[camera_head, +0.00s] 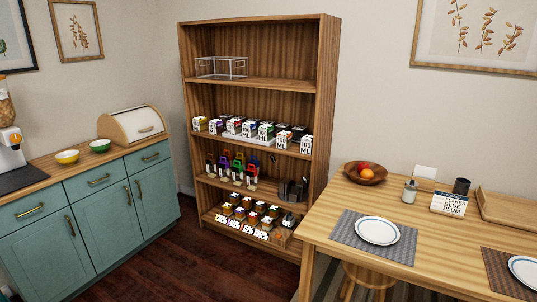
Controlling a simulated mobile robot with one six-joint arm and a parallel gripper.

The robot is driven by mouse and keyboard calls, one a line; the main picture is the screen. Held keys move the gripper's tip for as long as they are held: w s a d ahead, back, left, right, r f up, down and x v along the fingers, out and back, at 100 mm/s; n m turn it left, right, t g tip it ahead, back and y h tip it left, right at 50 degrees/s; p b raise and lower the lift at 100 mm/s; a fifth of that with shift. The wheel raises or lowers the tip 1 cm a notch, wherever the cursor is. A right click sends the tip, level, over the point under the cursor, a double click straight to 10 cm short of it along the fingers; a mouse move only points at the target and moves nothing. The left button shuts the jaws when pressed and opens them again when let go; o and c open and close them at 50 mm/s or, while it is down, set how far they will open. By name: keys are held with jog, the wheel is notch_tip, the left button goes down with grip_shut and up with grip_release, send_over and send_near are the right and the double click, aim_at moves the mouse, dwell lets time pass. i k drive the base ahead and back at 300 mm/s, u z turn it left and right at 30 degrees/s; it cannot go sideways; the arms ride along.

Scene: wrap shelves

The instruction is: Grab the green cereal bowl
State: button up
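The green cereal bowl (100,146) sits upright on the wooden countertop above the teal cabinets, at the left of the head camera view. It is small, with a pale inside. A yellow bowl (67,157) stands just to its left, with a small gap between them. My gripper is not in view.
A bread box (132,125) stands behind and right of the green bowl. A cereal dispenser (8,127) is at the far left. A stocked shelf (328,90) stands in the middle. A dining table (335,205) with plates is at right. Dark floor (165,255) lies clear before the cabinets.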

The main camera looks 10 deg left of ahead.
aim_at(101, 147)
jog(key=i, duration=0.35)
jog(key=z, duration=0.75)
jog(key=k, duration=0.15)
jog(key=u, duration=2.55)
jog(key=i, duration=2.15)
jog(key=u, duration=0.15)
